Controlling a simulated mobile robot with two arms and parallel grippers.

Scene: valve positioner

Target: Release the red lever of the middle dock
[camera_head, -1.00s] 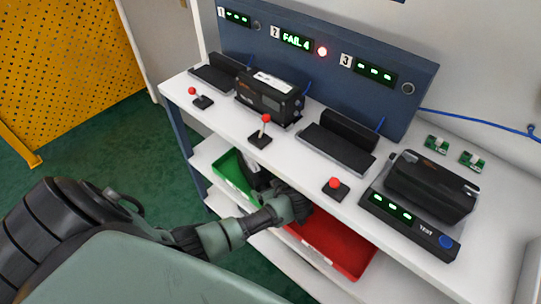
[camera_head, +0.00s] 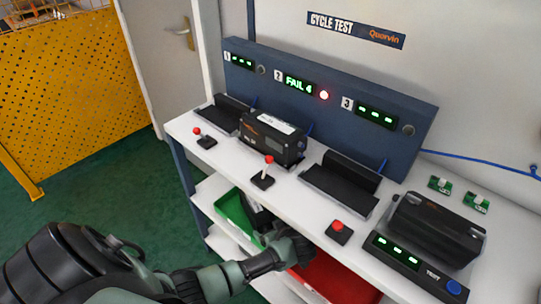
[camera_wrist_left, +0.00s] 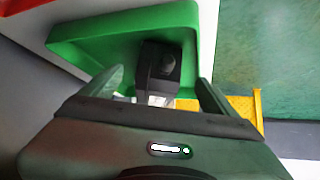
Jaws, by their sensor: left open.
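The middle dock, marked 2, holds a black device (camera_head: 272,139) with a white label on top. Its display (camera_head: 299,86) reads FAIL 4 beside a lit red lamp (camera_head: 324,95). In front, the red-knobbed lever (camera_head: 268,166) stands up from a small black base on the bench top. My left gripper (camera_head: 281,238) is below the bench's front edge, over the lower shelf, apart from the lever. In the left wrist view its fingers (camera_wrist_left: 160,88) are spread, with a black device (camera_wrist_left: 158,66) between or beyond them at the green bin. My right gripper is not visible.
A green bin (camera_head: 232,212) and a red bin (camera_head: 335,278) are on the lower shelf. Dock 1's lever (camera_head: 204,138) and dock 3's lever (camera_head: 338,230) flank the middle one. A test unit (camera_head: 415,265) bears another black device (camera_head: 436,228) at right.

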